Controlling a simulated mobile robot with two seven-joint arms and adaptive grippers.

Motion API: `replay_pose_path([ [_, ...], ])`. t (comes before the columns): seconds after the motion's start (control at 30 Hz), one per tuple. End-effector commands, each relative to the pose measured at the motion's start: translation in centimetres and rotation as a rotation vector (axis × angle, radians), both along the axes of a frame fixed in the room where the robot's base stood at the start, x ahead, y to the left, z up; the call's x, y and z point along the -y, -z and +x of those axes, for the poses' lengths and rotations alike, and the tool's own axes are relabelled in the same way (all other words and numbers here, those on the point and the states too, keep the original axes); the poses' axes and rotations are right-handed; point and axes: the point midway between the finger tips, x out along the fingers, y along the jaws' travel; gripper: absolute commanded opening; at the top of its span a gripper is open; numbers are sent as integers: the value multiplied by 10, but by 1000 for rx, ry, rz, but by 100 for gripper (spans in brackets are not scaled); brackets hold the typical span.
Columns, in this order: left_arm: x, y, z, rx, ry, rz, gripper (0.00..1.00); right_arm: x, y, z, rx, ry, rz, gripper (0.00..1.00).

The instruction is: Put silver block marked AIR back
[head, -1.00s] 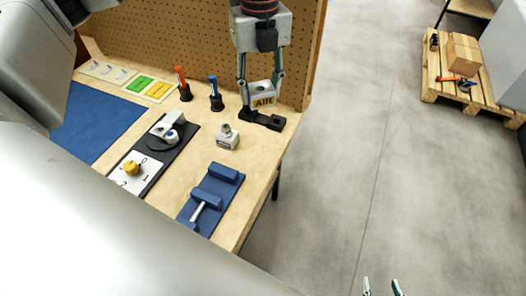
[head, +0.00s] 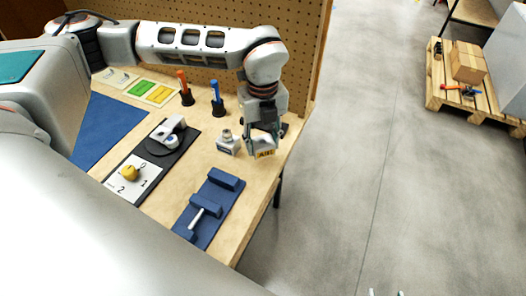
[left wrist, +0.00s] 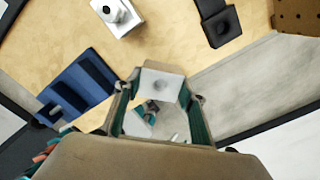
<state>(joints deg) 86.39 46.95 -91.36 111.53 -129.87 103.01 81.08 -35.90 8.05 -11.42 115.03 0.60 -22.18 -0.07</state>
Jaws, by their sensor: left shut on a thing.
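The silver block marked AIR (head: 264,147) is held in my left gripper (head: 263,137), near the table's right edge. In the left wrist view the block (left wrist: 160,84) sits between the two fingers of the left gripper (left wrist: 159,95). A black holder (head: 284,128) is mostly hidden behind the gripper in the head view. It shows clear of the block in the left wrist view (left wrist: 222,26), with a round recess on it. Only the fingertips of my right gripper (head: 386,293) show at the bottom edge, apart, away from the table.
A second silver block (head: 228,145) with a knob stands just left of the held block. A blue clamp-like fixture (head: 210,205), a dial plate (head: 133,177) and orange and blue tools in stands (head: 217,100) are on the table. A pegboard (head: 215,40) rises behind.

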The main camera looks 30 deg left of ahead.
Motion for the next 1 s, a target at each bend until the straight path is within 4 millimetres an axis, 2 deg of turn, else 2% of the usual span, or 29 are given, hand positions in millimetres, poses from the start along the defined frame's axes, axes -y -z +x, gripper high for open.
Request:
replay_pose_path([
  [0.3,0,40,-1,-2,1,1,7,0,6,-2,-4,-2,-4,45],
  [0.7,0,43,0,0,0,0,7,0,6,-5,-8,-2,-4,45],
  [0.73,0,44,0,0,0,0,45,0,6,-6,-10,-3,-4,45],
  [0.77,0,44,0,0,0,0,53,0,7,-6,-11,-2,-4,45],
  [0.8,0,44,0,0,0,0,56,0,7,-7,-12,-2,-4,45],
  [1.0,0,44,0,-1,1,1,56,0,7,-8,-14,-2,-4,45],
])
